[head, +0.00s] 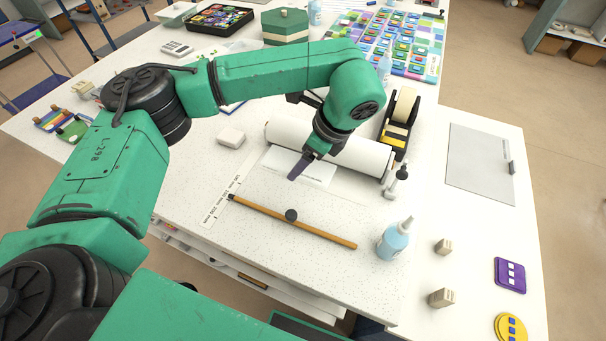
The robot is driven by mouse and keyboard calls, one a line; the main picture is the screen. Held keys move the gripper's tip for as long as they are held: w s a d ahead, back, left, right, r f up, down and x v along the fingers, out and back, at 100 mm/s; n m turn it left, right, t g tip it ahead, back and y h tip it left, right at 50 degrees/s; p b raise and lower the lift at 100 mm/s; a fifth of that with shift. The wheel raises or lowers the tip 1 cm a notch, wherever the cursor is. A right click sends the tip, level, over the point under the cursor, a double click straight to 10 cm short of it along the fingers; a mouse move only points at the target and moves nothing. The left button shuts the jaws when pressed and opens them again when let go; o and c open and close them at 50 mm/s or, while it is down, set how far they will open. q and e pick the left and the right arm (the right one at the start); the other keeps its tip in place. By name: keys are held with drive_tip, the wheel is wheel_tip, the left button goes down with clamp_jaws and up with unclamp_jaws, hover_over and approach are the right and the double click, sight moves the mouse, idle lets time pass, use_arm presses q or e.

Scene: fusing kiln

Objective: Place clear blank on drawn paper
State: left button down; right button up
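A white sheet of paper (318,171) lies on the worktable in front of a white paper roll (350,152); I cannot make out any drawing on it. My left gripper (299,168) points down over this paper, and its dark fingers hide part of it. I cannot tell whether the fingers are apart or touching the paper. A faint clear pane edge seems to show on the table near the paper, but I cannot be sure it is the clear blank. A thin grey sheet (475,160) lies flat on the right side table. My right gripper is not in view.
A wooden bar with a black knob (325,232) lies in front of the paper, beside a white ruler (222,199). A blue bottle (393,241) and tape dispenser (399,122) stand to the right. A colourful tile sheet (395,42) lies behind.

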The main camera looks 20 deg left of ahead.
sight(311, 169)
use_arm(q)
wheel_tip(311, 169, down, 6)
drive_tip(key=shift+s+r+p, duration=0.1)
drive_tip(key=shift+s+p, duration=0.05)
drive_tip(key=shift+p, duration=0.55)
drive_tip(key=shift+f, duration=0.25)
unclamp_jaws()
drive_tip(key=shift+r, duration=0.1)
drive_tip(key=b+v, duration=0.3)
drive_tip(key=v, duration=0.5)
drive_tip(key=shift+d+r, duration=0.1)
drive_tip(key=v, duration=0.3)
drive_tip(key=shift+d+r, duration=0.1)
drive_tip(key=shift+r, duration=0.3)
drive_tip(key=shift+p, duration=0.3)
